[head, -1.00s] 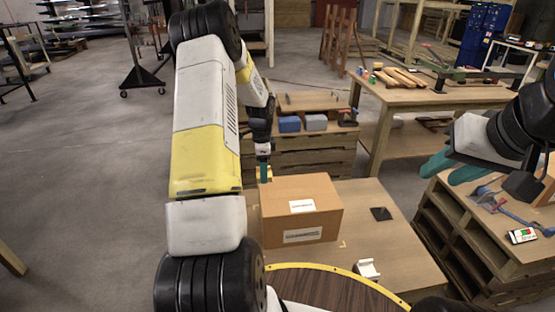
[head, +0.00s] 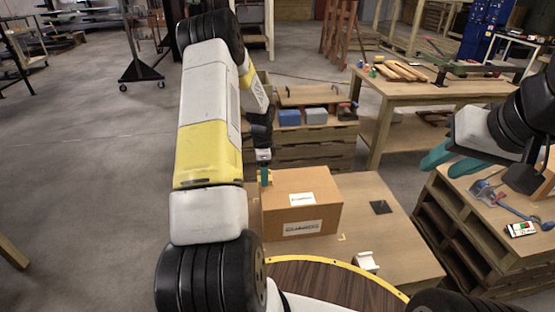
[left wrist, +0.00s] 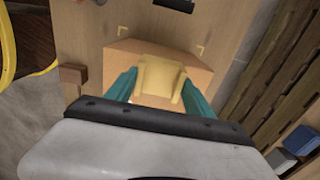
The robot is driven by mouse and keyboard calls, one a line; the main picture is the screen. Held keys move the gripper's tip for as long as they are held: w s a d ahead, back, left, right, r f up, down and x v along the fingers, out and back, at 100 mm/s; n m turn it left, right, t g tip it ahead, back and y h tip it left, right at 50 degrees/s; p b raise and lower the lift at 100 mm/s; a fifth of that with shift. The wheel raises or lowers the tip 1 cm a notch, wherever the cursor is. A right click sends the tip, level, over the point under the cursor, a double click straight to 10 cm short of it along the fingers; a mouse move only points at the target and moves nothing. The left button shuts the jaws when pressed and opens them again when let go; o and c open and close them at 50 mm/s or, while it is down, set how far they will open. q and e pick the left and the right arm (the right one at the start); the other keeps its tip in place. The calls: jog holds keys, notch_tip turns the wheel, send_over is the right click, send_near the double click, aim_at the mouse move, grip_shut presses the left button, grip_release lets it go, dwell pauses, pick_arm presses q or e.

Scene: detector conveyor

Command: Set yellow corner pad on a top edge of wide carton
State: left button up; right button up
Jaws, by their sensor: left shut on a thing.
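The wide carton (head: 315,210) is a brown box with white labels, standing closed on the low wooden table. My left gripper (head: 264,178) is at the carton's far left top corner in the head view. It is shut on the yellow corner pad (left wrist: 160,75), which sits between its teal fingers in the left wrist view. Part of the pad also shows in the head view (head: 269,175). The carton (left wrist: 117,47) shows behind the pad there. I cannot tell whether the pad touches the carton's edge. My right gripper (head: 452,160) is empty, its teal fingers apart, at the right.
A pallet stack with blue and grey blocks (head: 289,117) stands behind. Tools lie on the right crate (head: 490,235).

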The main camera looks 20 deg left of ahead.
aim_at(264, 189)
pick_arm(q)
jog(key=shift+f, duration=2.2)
jog(key=o, duration=1.5)
notch_tip(264, 189, up, 8)
jog(key=shift+f, duration=0.1)
